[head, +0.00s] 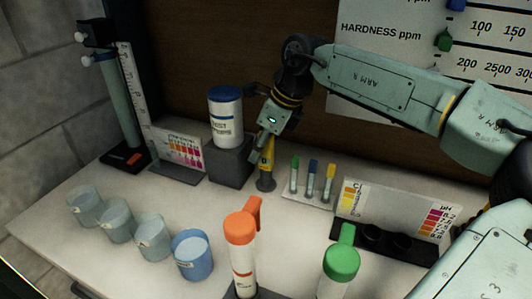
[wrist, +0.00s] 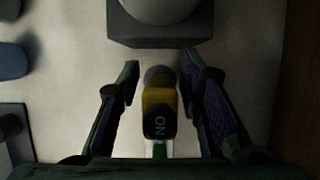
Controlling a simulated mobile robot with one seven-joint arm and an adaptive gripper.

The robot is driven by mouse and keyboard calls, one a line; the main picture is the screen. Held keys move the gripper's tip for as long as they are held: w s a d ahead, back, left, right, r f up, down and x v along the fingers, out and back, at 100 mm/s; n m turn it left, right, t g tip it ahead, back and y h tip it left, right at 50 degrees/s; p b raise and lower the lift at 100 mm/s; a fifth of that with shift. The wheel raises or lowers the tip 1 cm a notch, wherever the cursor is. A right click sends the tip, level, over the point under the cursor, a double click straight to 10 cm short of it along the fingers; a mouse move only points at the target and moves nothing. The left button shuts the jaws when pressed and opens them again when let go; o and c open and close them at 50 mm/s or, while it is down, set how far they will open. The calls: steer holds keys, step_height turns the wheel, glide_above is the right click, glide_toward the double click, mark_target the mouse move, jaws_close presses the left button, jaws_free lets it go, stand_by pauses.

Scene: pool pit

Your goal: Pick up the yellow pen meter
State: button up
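The yellow pen meter (head: 267,157) stands upright in a small round dark holder (head: 266,183) on the white counter, in front of the grey block. In the wrist view the yellow pen meter (wrist: 160,98) shows from above, with a dark top lettered "NO". My gripper (head: 265,146) points down over the meter. In the wrist view my gripper (wrist: 160,68) is open, one finger on each side of the meter, with a visible gap on both sides. In the head view my gripper partly hides the meter's upper part.
A white tub (head: 225,118) with a blue lid stands on the grey block (head: 231,163) close behind left. A rack of capped vials (head: 308,193) is close on the right. Several cups, including a blue one (head: 193,256), stand front left. Orange-topped (head: 241,230) and green-topped (head: 341,263) bottles stand in front.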

jaws_close()
steer(key=shift+r, duration=0.15)
stand_by(0.4)
step_height(320, 180, up, 18)
steer(key=b, duration=0.1)
steer(key=shift+b, duration=0.4)
